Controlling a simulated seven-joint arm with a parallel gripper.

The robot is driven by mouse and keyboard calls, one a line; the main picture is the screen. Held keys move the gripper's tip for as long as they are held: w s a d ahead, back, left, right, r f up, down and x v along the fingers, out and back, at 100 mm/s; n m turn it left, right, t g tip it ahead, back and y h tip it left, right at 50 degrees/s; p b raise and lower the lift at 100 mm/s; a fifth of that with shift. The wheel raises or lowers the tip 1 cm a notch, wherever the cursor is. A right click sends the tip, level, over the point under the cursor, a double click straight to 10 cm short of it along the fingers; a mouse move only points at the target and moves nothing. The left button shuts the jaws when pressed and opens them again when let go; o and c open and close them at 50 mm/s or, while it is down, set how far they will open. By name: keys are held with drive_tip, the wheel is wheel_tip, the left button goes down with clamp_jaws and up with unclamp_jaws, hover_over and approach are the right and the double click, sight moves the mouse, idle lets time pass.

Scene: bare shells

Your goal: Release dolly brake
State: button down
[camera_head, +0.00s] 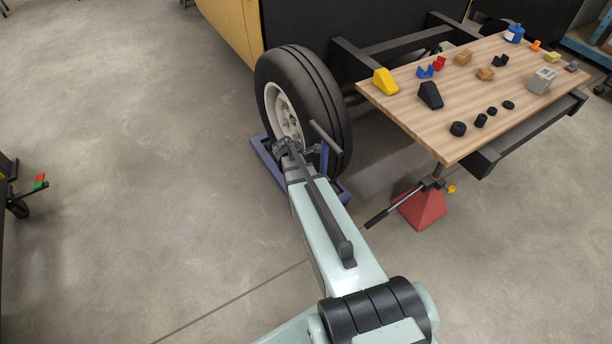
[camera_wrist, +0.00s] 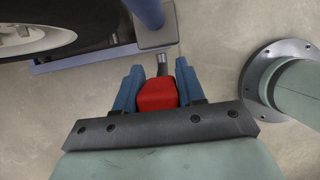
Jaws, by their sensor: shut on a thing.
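The dolly, a blue-violet frame, lies on the floor under the wheel (camera_head: 287,112); its bare left edge (camera_head: 262,160) shows in the head view. In the wrist view the dolly (camera_wrist: 90,60) runs across the top, with a grey block at its right. A short grey rod leads from near that block to a red block (camera_wrist: 157,95), which seems to be the brake lever's end. My gripper (camera_wrist: 158,72) is shut on the red block, its two blue fingers on either side. In the head view my arm hides the fingers and the red block.
A wooden-topped table (camera_head: 455,130) with several small parts stands at the right. A red stand (camera_head: 422,208) with a long dark handle (camera_head: 392,208) is below it. A yellow-and-black body (camera_head: 235,30) is behind the wheel.

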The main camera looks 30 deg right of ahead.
drive_tip(key=shift+d, duration=0.1)
drive_tip(key=c, duration=0.8)
unclamp_jaws()
drive_tip(key=shift+o, duration=0.2)
drive_tip(key=shift+r, duration=0.15)
drive_tip(key=v, duration=1.3)
drive_tip(key=shift+a+r, duration=0.2)
drive_tip(key=shift+r, duration=0.05)
drive_tip(key=shift+c, duration=0.2)
